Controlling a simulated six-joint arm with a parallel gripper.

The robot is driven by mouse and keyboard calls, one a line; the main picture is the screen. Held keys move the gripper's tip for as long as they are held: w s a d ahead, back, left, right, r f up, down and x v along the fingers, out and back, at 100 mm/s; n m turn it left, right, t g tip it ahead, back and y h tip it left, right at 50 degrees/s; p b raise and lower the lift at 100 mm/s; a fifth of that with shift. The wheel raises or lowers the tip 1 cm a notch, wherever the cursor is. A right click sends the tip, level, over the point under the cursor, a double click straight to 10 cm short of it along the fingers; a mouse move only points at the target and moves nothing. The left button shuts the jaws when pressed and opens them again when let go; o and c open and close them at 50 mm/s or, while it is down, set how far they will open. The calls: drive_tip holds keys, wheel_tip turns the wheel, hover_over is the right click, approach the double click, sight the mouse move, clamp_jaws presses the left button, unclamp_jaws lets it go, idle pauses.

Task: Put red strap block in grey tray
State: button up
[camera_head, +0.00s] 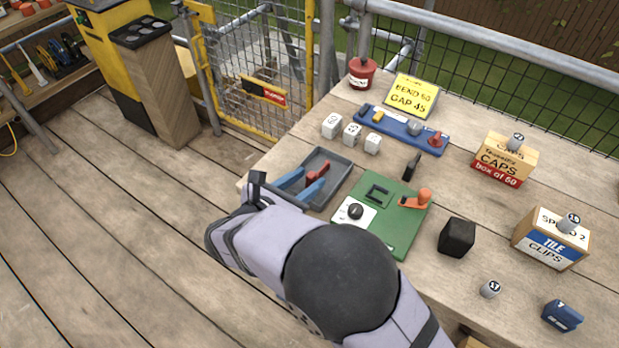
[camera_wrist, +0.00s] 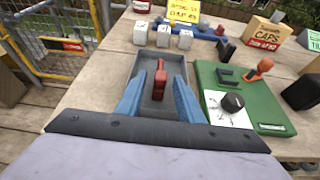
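The grey tray (camera_head: 338,164) lies at the left end of the table, partly hidden by my arm. It also shows in the wrist view (camera_wrist: 149,58). The red strap block (camera_head: 309,172) is inside the tray. In the wrist view the red block (camera_wrist: 160,80) stands between my fingers, with gaps on both sides. My gripper (camera_head: 302,184) has two blue fingers reaching into the tray. In the wrist view my gripper (camera_wrist: 159,96) is open, with its fingers apart on either side of the block. Whether the block rests on the tray floor is hard to see.
A green board (camera_head: 405,225) with an orange-handled clamp (camera_head: 418,198) stands right of the tray. Several white cubes (camera_head: 352,133) and a blue rack (camera_head: 401,128) are behind it. A black block (camera_head: 457,237) and boxes of caps (camera_head: 503,160) and clips (camera_head: 550,238) are further right.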

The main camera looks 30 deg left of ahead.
drive_tip(key=v, duration=1)
drive_tip(key=shift+b, duration=0.4)
drive_tip(key=shift+r, duration=0.1)
